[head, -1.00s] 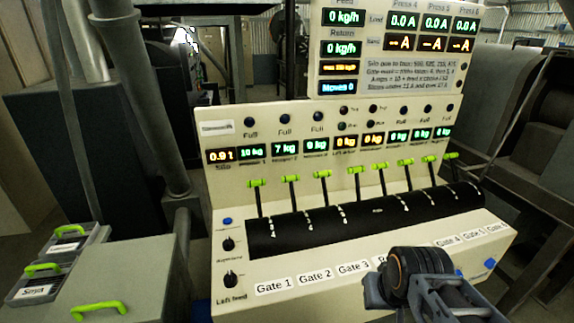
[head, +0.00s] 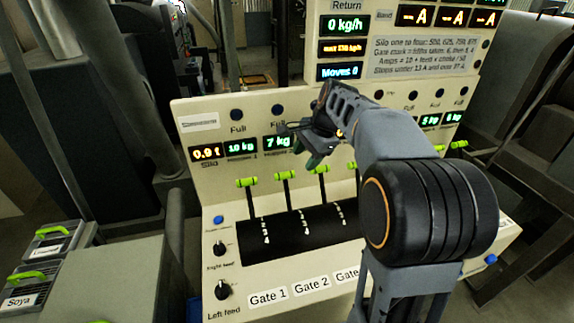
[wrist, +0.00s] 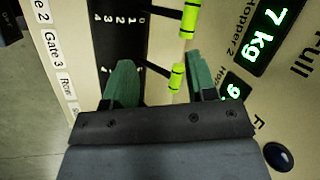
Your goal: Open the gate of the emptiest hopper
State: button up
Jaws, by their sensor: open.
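Green-handled gate levers stand in a row above a black slotted drum (head: 300,235). The levers of Gate 1 (head: 246,182), Gate 2 (head: 285,175) and Gate 3 (head: 320,169) show plainly. Displays read 10 kg for hopper 1 (head: 240,147) and 7 kg for hopper 2 (head: 277,142). At the right, displays read 5 kg (head: 430,121) and 6 kg (head: 454,117). My arm hides the displays and levers between. My gripper (head: 303,146) is open above the Gate 3 lever. In the wrist view, the Gate 3 handle (wrist: 178,77) appears between the open fingers, with no visible grip on it.
Gate labels (head: 268,297) and feed knobs (head: 222,290) line the panel's lower front. A readout board (head: 400,60) rises behind my arm. Bins (head: 45,240) with green handles stand at the left. A dark machine (head: 530,90) stands at the right.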

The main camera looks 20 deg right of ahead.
aim_at(287, 173)
jog(key=w+d+m+y+p, duration=0.1)
jog(key=w+d+m, duration=0.15)
jog(key=w, duration=0.25)
jog(key=shift+m, duration=0.55)
jog(key=x, duration=0.4)
jog(key=p+x, duration=0.1)
jog(key=x, duration=0.3)
jog(key=a+x, duration=0.1)
jog(key=x, duration=0.3)
jog(key=shift+w+a+f, duration=0.1)
jog(key=shift+f, duration=0.1)
jog(key=shift+r, duration=0.1)
grip_shut()
